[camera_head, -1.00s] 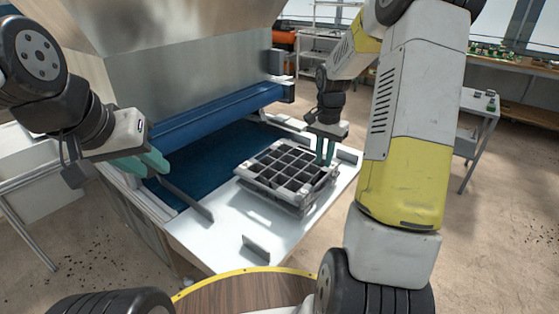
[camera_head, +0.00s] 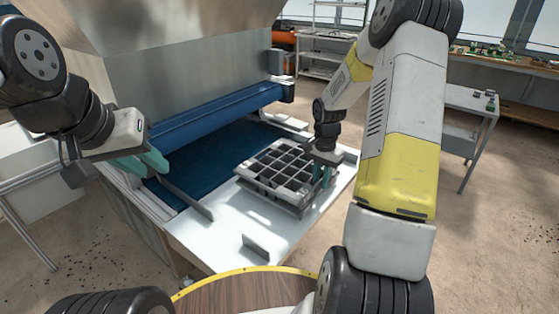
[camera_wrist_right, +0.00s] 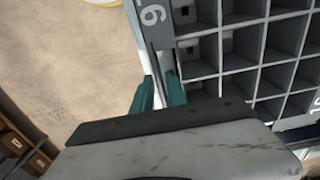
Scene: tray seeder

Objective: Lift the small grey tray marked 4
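A small grey tray (camera_head: 245,178) with square cells lies on the white table of the machine, and looks stacked on another. In the right wrist view its rim (camera_wrist_right: 150,22) bears a white mark like a 6 or 9; I cannot make out a 4. My right gripper (camera_head: 322,174) is at the tray's right edge, pointing down. In the right wrist view its green fingers (camera_wrist_right: 160,93) stand either side of the rim, apart, with a gap beside the wall. My left gripper (camera_head: 145,163) hangs empty left of the machine bed; its fingers overlap from this angle.
A blue roller (camera_head: 215,115) and blue belt (camera_head: 205,165) lie behind and left of the tray. Low metal guides (camera_head: 255,246) stand on the white table (camera_head: 215,240). My right arm covers the area right of the table.

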